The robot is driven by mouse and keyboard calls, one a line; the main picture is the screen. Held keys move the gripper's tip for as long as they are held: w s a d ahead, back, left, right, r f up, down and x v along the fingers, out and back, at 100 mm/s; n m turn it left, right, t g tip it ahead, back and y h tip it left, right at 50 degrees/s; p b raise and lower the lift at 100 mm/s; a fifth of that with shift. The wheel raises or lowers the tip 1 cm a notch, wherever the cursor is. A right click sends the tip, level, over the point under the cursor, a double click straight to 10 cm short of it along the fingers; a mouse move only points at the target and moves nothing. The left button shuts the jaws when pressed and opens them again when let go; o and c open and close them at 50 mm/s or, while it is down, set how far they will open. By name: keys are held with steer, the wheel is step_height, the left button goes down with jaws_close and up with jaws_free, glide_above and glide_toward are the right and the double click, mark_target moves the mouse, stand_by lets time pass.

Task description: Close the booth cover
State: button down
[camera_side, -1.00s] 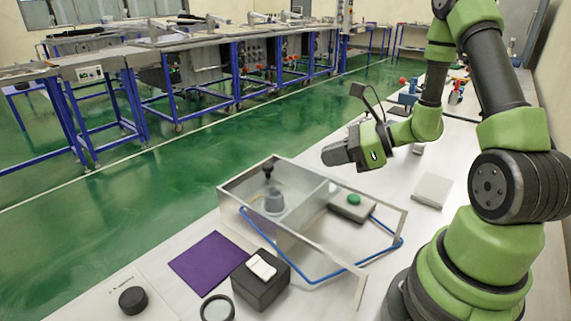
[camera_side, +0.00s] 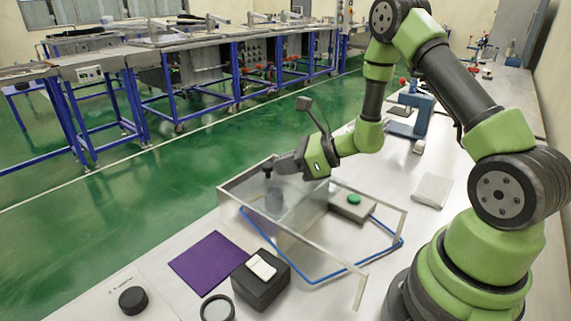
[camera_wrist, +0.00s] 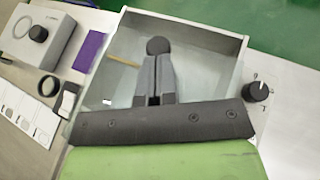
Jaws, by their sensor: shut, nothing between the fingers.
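The booth (camera_side: 240,203) is a clear-walled box with pale edges on the bench, with a blue strip (camera_side: 330,277) along its lower front. A clear panel with a pale frame (camera_side: 403,222) extends to its right; I cannot tell for sure whether this is the cover. A black knob (camera_side: 267,169) stands at the back left of the booth, above a grey, partly hidden piece. My gripper (camera_side: 277,168) is shut and empty, its tips close beside the knob. In the wrist view, my fingers (camera_wrist: 157,62) point at the round black knob (camera_wrist: 158,46); contact is unclear.
A grey block with a green button (camera_side: 354,199) is at the booth's right. A purple sheet (camera_side: 208,262), a black box (camera_side: 260,284) and a round black knob (camera_side: 133,300) lie in front. A pale block (camera_side: 432,189) sits on the right of the bench.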

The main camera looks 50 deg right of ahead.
steer(key=shift+w, duration=2.4)
